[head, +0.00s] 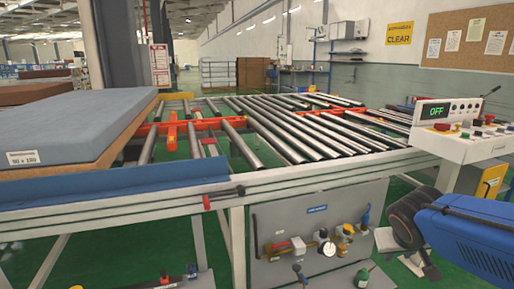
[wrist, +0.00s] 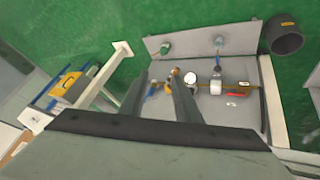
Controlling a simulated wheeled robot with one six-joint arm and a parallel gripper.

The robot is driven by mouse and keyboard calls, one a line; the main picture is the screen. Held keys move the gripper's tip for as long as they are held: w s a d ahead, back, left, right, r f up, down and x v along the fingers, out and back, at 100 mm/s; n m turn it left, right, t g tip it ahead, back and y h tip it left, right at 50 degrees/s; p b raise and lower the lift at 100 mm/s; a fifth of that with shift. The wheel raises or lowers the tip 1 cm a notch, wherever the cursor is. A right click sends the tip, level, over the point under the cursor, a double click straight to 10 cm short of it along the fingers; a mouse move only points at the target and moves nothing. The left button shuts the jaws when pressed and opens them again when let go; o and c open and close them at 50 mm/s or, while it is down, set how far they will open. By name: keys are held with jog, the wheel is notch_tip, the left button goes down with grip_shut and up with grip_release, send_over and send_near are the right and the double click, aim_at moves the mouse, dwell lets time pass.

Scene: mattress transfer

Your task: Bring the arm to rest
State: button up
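My gripper (wrist: 158,85) shows in the wrist view with its two fingers apart and nothing between them. It points down toward the tool board (wrist: 247,104) and the green floor, clear of both. In the head view my blue arm is at the lower right, beside the conveyor frame; the fingers cannot be made out clearly there. The grey-blue mattress (head: 75,118) lies flat on a brown layer at the left end of the roller conveyor (head: 295,180), far from my arm. Its white label shows on the near side.
The control panel (head: 459,116) at the right reads OFF and stands close above my arm. A blue rail (head: 110,185) runs along the mattress's near side. The rollers right of the mattress are bare.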

jog(key=s+a+y, duration=0.2)
jog(key=s+a, duration=0.2)
jog(key=s, duration=0.2)
jog(key=s+a+n+g+y, duration=0.1)
jog(key=s+a, duration=0.2)
jog(key=s, duration=0.3)
jog(key=shift+s+a+y, duration=0.35)
jog(key=shift+s+y, duration=0.05)
